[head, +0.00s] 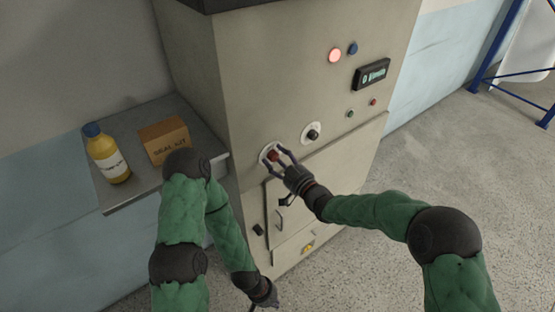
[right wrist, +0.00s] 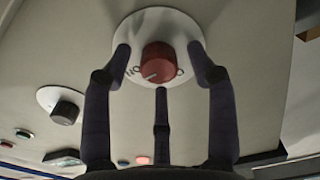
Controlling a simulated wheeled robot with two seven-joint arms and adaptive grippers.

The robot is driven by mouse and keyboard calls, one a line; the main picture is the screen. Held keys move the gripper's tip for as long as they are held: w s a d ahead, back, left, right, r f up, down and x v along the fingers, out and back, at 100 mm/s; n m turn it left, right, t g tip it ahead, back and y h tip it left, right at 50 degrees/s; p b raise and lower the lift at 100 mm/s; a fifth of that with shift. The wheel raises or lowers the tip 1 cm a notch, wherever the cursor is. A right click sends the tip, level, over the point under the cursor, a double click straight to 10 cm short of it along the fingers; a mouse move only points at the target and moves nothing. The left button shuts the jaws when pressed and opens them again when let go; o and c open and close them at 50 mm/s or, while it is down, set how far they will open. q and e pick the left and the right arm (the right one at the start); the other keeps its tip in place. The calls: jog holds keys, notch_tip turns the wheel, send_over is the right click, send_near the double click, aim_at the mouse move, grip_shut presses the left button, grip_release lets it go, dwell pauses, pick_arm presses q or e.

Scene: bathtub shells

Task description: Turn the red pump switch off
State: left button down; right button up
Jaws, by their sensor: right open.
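The red pump switch (head: 273,155) is a round knob on a pale round plate on the grey cabinet front. In the right wrist view the red knob (right wrist: 158,64) shows a white mark on its lower-left part, and lettering on the plate, partly covered, reads like an upside-down ON at its left. My right gripper (head: 279,158) is open, its fingers spread around the knob with visible gaps at the sides. I cannot tell whether the lower finger touches it. My left gripper (head: 265,294) hangs low in front of the cabinet, too small to tell its jaws.
A black knob (head: 313,134) sits right of the red one. Above are a lit red lamp (head: 335,55), a blue button (head: 353,48) and a display (head: 371,74). A yellow bottle (head: 108,158) and cardboard box (head: 165,141) stand on a side shelf (head: 140,198).

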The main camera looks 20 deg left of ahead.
jog(key=c, duration=1.1)
jog(key=shift+b, duration=0.35)
jog(key=shift+c, duration=0.2)
jog(key=shift+n, duration=0.3)
jog(key=shift+n+b, duration=0.3)
jog(key=shift+b, duration=0.45)
jog(key=n+b, duration=1.3)
jog(key=b, duration=0.7)
jog(key=shift+a, duration=0.1)
jog(key=n+b, duration=0.3)
jog(key=shift+s+n+b, duration=0.1)
jog(key=shift+n+b, duration=0.25)
jog(key=shift+n, duration=0.05)
